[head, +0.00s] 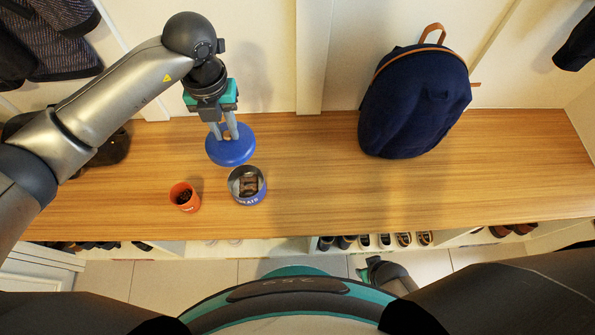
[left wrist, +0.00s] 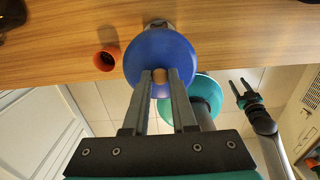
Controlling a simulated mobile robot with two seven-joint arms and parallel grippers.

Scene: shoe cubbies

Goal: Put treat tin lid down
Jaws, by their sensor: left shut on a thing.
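The treat tin lid (head: 231,150) is a round blue disc with a small brown knob (left wrist: 159,77). My left gripper (head: 230,134) is shut on the knob, with the lid beneath its fingers. The lid shows large in the left wrist view (left wrist: 160,48). In the left wrist view the lid mostly hides the tin. I cannot tell how high the lid is over the bench. My right gripper (head: 368,268) is low in front of the bench, empty, its fingers apart.
An orange cup (head: 185,196) with dark contents stands left of the tin. A navy backpack (head: 415,102) leans on the wall at the right. A dark item (head: 112,150) lies at the left behind my arm. The bench (head: 330,185) is clear between tin and backpack. Shoes sit in cubbies below.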

